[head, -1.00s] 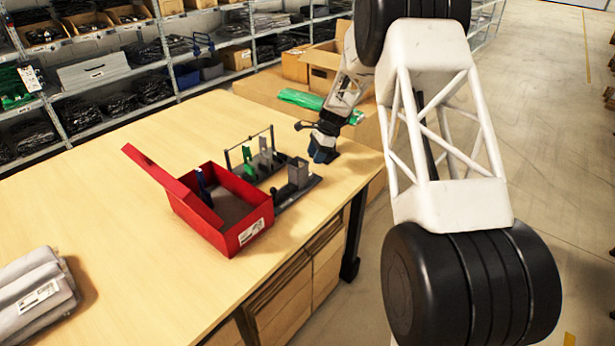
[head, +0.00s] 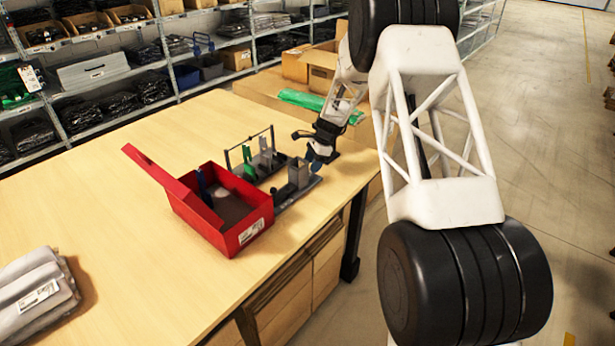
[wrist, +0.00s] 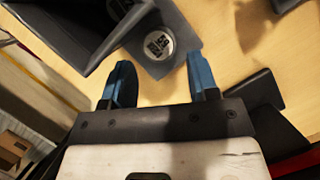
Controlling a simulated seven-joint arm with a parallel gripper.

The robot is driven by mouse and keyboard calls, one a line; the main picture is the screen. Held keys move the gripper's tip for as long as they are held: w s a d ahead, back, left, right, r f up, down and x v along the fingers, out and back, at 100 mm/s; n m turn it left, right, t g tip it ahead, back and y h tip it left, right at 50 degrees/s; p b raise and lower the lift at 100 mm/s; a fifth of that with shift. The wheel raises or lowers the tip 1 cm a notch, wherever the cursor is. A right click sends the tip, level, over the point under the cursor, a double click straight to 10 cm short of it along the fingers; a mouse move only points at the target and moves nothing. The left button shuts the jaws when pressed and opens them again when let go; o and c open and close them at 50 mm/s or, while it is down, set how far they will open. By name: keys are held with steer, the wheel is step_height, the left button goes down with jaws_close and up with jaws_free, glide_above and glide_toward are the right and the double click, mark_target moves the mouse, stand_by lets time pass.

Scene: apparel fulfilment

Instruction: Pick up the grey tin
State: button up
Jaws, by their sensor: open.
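In the head view my gripper (head: 317,160) is low over the table's right side, beside the grey upright block (head: 300,172). I cannot make out the tin in the head view.
An open red box (head: 225,215) stands left of the rack (head: 262,160), which holds green and grey pieces. A grey bundle (head: 38,290) lies at the table's front left. The table (head: 110,190) is bare between them. A green packet (head: 300,99) lies behind.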

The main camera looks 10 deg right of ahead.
steer(key=shift+x, duration=2.25)
steer(key=shift+s+d, duration=0.1)
steer(key=shift+s, duration=0.05)
steer(key=shift+c, duration=0.2)
steer(key=c, duration=0.6)
